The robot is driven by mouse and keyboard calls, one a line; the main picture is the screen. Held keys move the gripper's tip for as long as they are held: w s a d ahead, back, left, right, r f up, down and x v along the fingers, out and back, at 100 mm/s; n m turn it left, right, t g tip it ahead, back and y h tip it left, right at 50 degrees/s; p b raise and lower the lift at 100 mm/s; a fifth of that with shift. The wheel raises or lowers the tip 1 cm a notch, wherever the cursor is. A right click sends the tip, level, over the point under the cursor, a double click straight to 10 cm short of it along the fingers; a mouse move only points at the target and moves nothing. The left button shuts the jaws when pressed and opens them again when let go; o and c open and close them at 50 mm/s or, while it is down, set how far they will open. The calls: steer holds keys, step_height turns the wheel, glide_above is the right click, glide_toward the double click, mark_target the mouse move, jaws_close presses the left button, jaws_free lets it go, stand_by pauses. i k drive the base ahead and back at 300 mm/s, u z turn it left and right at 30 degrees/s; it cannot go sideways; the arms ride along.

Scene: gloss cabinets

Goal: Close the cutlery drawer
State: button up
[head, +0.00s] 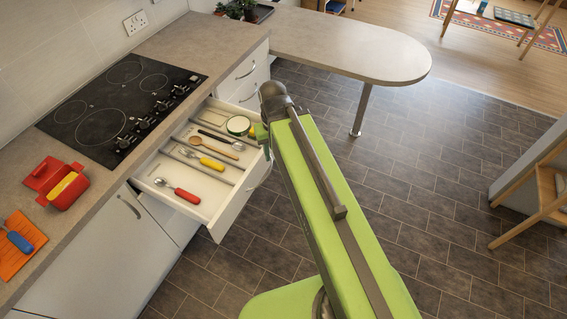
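The cutlery drawer (218,205) is pulled well out from under the counter, below the hob. It is white inside with dividers and holds red-handled and yellow-handled cutlery, a wooden spoon, a dark-handled utensil and a round green-rimmed item. My green arm reaches up from the bottom of the picture to the drawer's right front side. My gripper (262,133) is at the drawer's front edge, mostly hidden by my arm. I cannot tell whether it touches the drawer or how its fingers stand. Part of the drawer's front is also hidden by my arm.
A black hob (120,108) is set in the counter (205,60). A red pot (62,185) and an orange board (20,245) lie on the left. A rounded peninsula counter (360,50) stands on a leg beyond. A wooden chair (545,195) is at right. Tiled floor between is clear.

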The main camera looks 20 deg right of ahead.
mark_target(222, 196)
steer(key=u, duration=0.15)
steer(key=i, duration=0.5)
steer(key=z, duration=0.25)
steer(key=k, duration=0.6)
steer(key=u, duration=0.2)
steer(key=i, duration=0.6)
steer(key=u, duration=0.65)
steer(key=k, duration=0.55)
steer(key=u, duration=0.25)
steer(key=i, duration=0.5)
steer(key=u, duration=0.05)
